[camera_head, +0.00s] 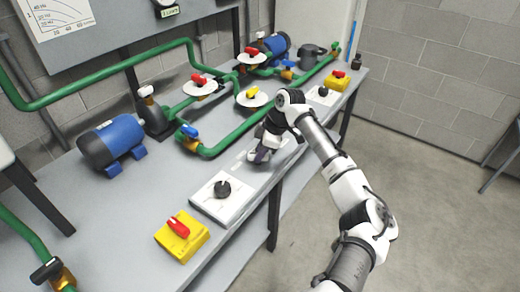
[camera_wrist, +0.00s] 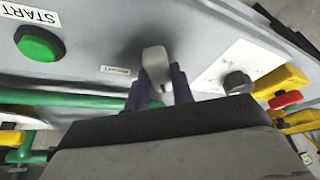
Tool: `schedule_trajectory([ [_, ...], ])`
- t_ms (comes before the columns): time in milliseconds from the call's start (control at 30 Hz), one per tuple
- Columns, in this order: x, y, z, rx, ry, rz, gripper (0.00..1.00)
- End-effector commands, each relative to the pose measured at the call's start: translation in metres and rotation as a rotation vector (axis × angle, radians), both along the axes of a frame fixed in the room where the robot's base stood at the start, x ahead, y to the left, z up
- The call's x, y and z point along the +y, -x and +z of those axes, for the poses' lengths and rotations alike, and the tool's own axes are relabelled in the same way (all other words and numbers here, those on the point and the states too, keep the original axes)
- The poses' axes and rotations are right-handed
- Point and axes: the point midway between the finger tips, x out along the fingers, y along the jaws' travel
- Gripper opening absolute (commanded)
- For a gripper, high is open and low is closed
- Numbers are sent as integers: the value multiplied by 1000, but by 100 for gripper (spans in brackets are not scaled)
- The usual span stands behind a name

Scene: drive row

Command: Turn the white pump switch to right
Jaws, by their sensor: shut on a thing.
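The white pump switch (camera_wrist: 154,62) is a pale, rounded handle on the grey bench front in the wrist view. My gripper (camera_wrist: 158,85) has its purple fingers on either side of the handle, shut on it. In the head view my gripper (camera_head: 259,156) reaches down to the bench's front edge, between two white plates with black knobs. There the switch is mostly hidden by the fingers. The handle looks roughly upright in the wrist picture; its exact angle is hard to tell.
A green START button (camera_wrist: 39,44) lies left of the switch in the wrist view. A black knob (camera_head: 222,188) and a yellow box with red switch (camera_head: 181,236) stand nearer. Green pipes (camera_head: 226,143) run behind my gripper. The floor at right (camera_head: 420,190) is clear.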

Motion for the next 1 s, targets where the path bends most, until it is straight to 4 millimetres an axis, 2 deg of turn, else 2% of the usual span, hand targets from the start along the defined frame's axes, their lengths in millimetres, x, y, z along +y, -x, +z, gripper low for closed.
schedule_trajectory([
  [1000,5,6,3,4,-1,-957,1],
])
